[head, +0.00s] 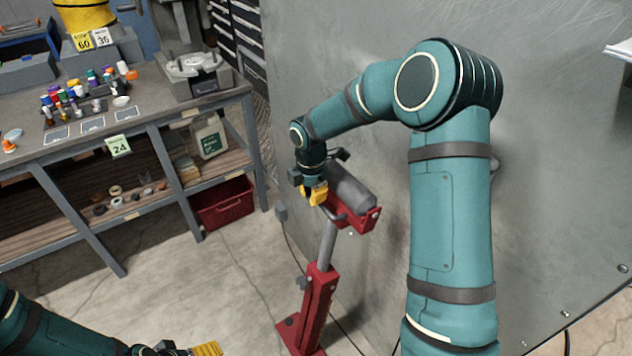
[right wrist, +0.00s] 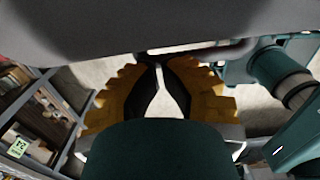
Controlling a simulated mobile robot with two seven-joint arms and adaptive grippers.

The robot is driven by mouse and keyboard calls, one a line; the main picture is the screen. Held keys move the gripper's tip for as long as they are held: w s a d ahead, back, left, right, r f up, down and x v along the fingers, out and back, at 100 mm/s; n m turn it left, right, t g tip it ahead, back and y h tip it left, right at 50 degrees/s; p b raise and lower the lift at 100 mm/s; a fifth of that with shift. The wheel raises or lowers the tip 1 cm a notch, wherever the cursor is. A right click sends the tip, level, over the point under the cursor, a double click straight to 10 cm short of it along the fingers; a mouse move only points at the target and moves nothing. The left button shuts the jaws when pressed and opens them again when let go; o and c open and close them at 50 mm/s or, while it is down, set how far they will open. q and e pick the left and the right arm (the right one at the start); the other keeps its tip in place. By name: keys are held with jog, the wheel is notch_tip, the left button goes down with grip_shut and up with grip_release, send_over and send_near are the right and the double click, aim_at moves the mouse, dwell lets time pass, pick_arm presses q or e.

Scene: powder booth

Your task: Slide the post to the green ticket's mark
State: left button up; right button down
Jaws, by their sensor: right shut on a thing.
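The post is a grey tube (head: 327,245) standing in a red sleeve (head: 319,290) on a floor stand. A red cradle (head: 362,222) on its top carries a grey cylinder (head: 351,187). My right gripper (head: 314,194), with yellow fingers, is shut at the cradle's left end, on the post's head; the exact grip is hidden. In the right wrist view, its fingertips (right wrist: 158,66) meet near a pale bar. The green ticket (head: 119,146), reading 24, hangs on the bench's front edge. My left gripper (head: 206,349) is partly cut off at the bottom. I cannot make out marks on the tube.
A workbench (head: 172,108) with bottles and cards stands at left. A yellow tag (head: 83,42) reads 60 and a white tag (head: 101,37) reads 36. A red crate (head: 222,203) sits below. A large grey panel (head: 330,60) stands close behind the post. Cables lie on the floor.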

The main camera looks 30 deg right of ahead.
jog(key=shift+a+f+b, duration=0.15)
jog(key=shift+f+b, duration=0.1)
jog(key=shift+f, duration=0.6)
jog(key=shift+a+f+b, duration=0.15)
jog(key=shift+f+b, duration=0.05)
jog(key=shift+f, duration=0.65)
jog(key=shift+r, duration=0.1)
